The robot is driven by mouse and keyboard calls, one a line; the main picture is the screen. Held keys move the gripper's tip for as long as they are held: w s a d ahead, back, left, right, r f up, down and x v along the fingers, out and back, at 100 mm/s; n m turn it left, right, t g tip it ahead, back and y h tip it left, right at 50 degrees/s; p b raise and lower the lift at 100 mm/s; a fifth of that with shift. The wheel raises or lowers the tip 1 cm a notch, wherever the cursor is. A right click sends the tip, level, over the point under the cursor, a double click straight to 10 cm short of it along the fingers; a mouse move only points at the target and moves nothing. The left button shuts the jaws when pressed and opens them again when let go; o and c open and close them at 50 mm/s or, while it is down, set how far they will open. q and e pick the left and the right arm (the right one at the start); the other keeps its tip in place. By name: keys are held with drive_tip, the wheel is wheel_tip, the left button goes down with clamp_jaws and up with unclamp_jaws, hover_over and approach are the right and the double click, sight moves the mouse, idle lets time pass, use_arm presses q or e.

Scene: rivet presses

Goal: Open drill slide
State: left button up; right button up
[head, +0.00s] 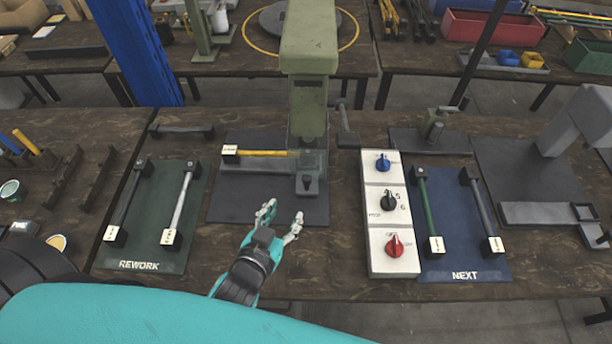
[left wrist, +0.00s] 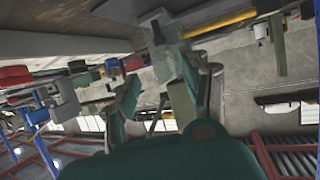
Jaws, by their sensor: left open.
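A green drill press (head: 308,110) stands at the middle of the bench on a dark mat (head: 235,205). A yellow bar (head: 264,153) with a white tag lies across the grey fixture at its base, left of the column. A grey block (head: 308,184) sits at the fixture's right end, below the press head. I cannot tell which part is the slide. My left gripper (head: 282,213) is open and empty over the mat's front, nearer me than the fixture and apart from it. Its spread fingers also show in the left wrist view (left wrist: 165,92), with a yellow bar (left wrist: 222,22) beyond. My right gripper is out of view.
A green REWORK mat (head: 150,228) with two handled bars lies left. A switch box (head: 390,225) with blue, black and red knobs stands right, beside a blue NEXT mat (head: 462,225) with two more bars. A grey press (head: 575,130) stands far right.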

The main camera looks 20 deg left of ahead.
use_arm(q)
approach(305, 181)
drive_tip(key=p+x, duration=0.1)
drive_tip(key=x, duration=0.5)
drive_tip(key=shift+w, duration=0.25)
drive_tip(key=shift+x, duration=1.1)
drive_tip(key=shift+w+f+p, duration=0.25)
drive_tip(key=shift+w+p, duration=0.05)
drive_tip(key=shift+w, duration=0.2)
clamp_jaws()
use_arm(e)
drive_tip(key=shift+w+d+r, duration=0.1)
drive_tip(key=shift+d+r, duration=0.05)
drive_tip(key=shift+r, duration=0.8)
